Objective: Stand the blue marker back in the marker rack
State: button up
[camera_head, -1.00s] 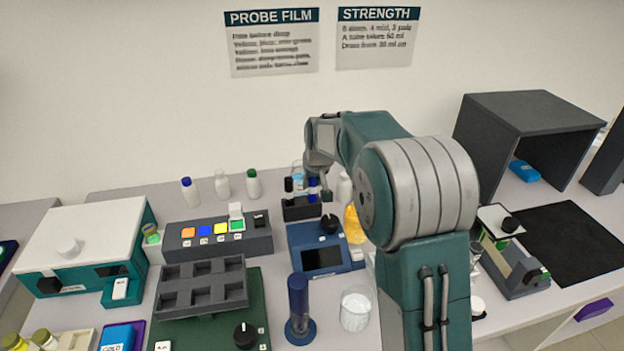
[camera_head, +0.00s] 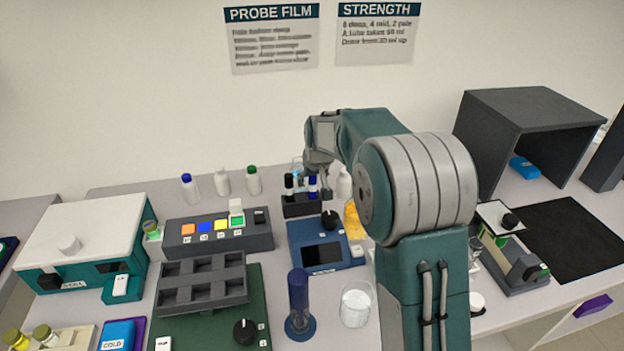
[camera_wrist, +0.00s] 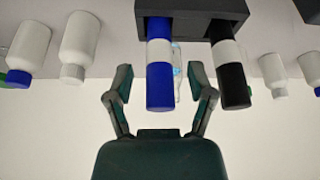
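The blue marker (camera_wrist: 159,75), with a white band, stands in the dark marker rack (camera_wrist: 190,8) beside the black marker (camera_wrist: 230,75). In the head view, the blue marker (camera_head: 312,187) is upright at the right of the rack (camera_head: 300,208), with the black marker (camera_head: 289,186) on its left. My gripper (camera_wrist: 163,82) is open in the wrist view, its two fingers on either side of the blue marker with gaps on both sides. In the head view, my gripper (camera_head: 318,172) is just above the rack, its fingertips partly hidden.
A blue device (camera_head: 322,248) with a dark screen sits in front of the rack. White bottles (camera_head: 222,182) stand behind left, and another bottle (camera_head: 344,184) is close on the right. A yellow flask (camera_head: 354,222) is partly hidden by my arm.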

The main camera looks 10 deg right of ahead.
jog(key=v, duration=1.1)
jog(key=shift+r, duration=0.4)
jog(key=shift+s, duration=0.1)
jog(key=s+r, duration=0.4)
jog(key=s, duration=1.3)
jog(key=s+f, duration=0.2)
jog(key=s, duration=0.6)
jog(key=s+f+m+t, duration=0.1)
jog(key=s+f, duration=0.2)
jog(key=s, duration=0.5)
jog(key=shift+s+a, duration=0.2)
jog(key=shift+s, duration=0.15)
